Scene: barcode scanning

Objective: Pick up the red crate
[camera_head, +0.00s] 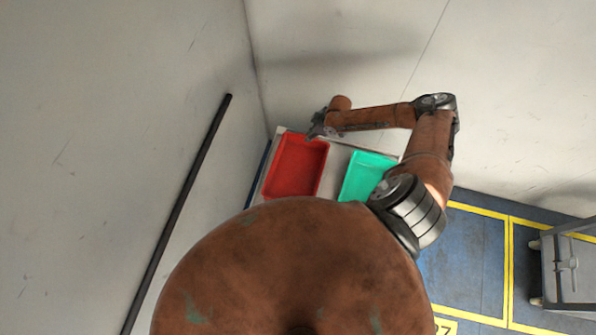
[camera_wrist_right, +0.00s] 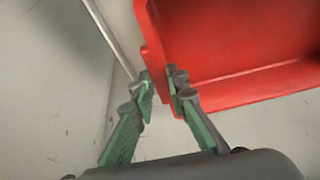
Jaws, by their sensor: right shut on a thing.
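The red crate (camera_head: 296,166) is an open, empty-looking bin on a light tabletop (camera_head: 337,166) against the back wall in the head view. It also fills the upper right of the right wrist view (camera_wrist_right: 240,50). My right gripper (camera_head: 318,128) is at the far right corner of the crate. In the right wrist view the fingers (camera_wrist_right: 163,86) are on either side of the crate's rim wall, shut on it. Whether the crate is clear of the tabletop cannot be told. My left gripper is not in view.
A green crate (camera_head: 366,175) stands right of the red one, partly hidden by my body and right arm. Walls are close behind and to the left, with a dark rail (camera_head: 180,206) on the left wall. A grey cart (camera_head: 570,268) stands on the blue floor at right.

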